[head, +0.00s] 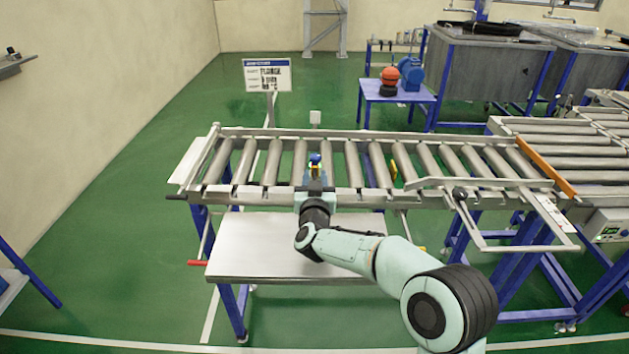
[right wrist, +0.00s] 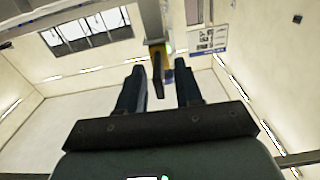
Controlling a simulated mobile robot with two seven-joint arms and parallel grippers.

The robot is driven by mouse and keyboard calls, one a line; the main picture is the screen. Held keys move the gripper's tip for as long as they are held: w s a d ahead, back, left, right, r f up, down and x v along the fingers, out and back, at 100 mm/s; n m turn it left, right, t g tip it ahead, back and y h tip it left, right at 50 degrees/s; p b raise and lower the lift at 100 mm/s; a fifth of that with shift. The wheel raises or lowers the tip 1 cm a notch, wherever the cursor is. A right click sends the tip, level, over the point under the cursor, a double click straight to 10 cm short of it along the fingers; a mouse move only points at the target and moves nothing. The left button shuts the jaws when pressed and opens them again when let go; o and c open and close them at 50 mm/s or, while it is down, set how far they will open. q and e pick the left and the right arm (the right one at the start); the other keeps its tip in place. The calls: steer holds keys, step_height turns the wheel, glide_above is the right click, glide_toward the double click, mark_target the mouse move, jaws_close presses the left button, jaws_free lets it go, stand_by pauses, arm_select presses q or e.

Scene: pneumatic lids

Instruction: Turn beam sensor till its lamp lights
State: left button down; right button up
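The beam sensor (head: 315,158), a small blue and yellow part, sits at the near side of the roller conveyor. My right gripper (head: 316,181) is just in front of the sensor. In the right wrist view its two fingers (right wrist: 157,90) stand apart on either side of the dark tab, with gaps on both sides. A small pale square (head: 315,117) stands across the conveyor, behind the sensor. My left gripper is not in view.
The roller conveyor (head: 258,192) spans the middle. A grey shelf (head: 260,247) lies below it, under my right arm. A yellow part (head: 393,170) is to the right among the rollers. A metal frame (head: 515,246) juts out at the near right. A sign (head: 267,75) stands behind.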

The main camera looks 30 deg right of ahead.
steer(key=b+v, duration=0.1)
steer(key=v, duration=1.2)
steer(key=shift+s+b, duration=0.2)
steer(key=shift+b, duration=0.1)
steer(key=shift+a, duration=0.15)
